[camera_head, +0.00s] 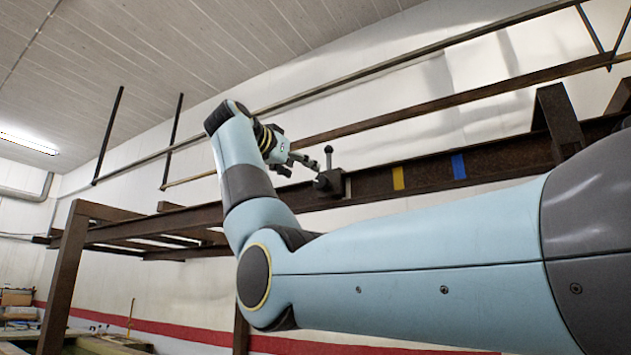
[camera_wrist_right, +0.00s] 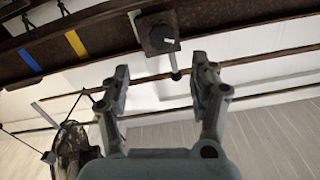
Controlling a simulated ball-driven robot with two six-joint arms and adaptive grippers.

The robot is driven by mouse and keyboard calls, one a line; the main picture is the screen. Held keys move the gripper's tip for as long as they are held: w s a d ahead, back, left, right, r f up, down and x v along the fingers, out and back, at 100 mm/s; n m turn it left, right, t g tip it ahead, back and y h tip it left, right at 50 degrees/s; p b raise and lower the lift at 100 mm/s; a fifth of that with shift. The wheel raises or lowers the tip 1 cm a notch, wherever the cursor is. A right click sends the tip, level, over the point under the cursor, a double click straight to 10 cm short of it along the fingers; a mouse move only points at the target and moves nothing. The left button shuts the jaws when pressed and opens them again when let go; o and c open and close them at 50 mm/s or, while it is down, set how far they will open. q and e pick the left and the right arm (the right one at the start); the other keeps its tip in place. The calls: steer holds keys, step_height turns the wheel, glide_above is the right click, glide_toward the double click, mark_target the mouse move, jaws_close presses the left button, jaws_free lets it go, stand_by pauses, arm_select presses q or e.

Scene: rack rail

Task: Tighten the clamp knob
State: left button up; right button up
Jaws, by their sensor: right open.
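The clamp (camera_head: 328,183) is a dark block on the front face of the brown rail, with an upright handle (camera_head: 328,160) that ends in a small ball. The clamp also shows in the right wrist view (camera_wrist_right: 158,32), where its round knob carries a light mark and the ball-ended handle (camera_wrist_right: 176,72) points down in the picture. My right gripper (camera_head: 303,165) is just left of the clamp. In the right wrist view the gripper (camera_wrist_right: 160,78) is open, with nothing between its fingers. The clamp block appears beyond the fingertips. My left gripper is not in view.
The brown rail (camera_head: 500,162) carries a yellow mark (camera_head: 398,178) and a blue mark (camera_head: 459,166) right of the clamp. A thinner bar (camera_head: 450,103) runs above it. A brown post (camera_head: 65,275) stands at left. My right arm covers much of the lower right.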

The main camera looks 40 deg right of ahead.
mark_target(319, 180)
steer(key=p+x, duration=0.3)
steer(key=x, duration=0.6)
steer(key=shift+w+d, duration=0.1)
steer(key=shift+w+d+f+p, duration=0.2)
steer(key=shift+w+d+p, duration=0.1)
steer(key=shift+d+p, duration=0.15)
steer(key=c, duration=1.2)
steer(key=shift+o, duration=0.2)
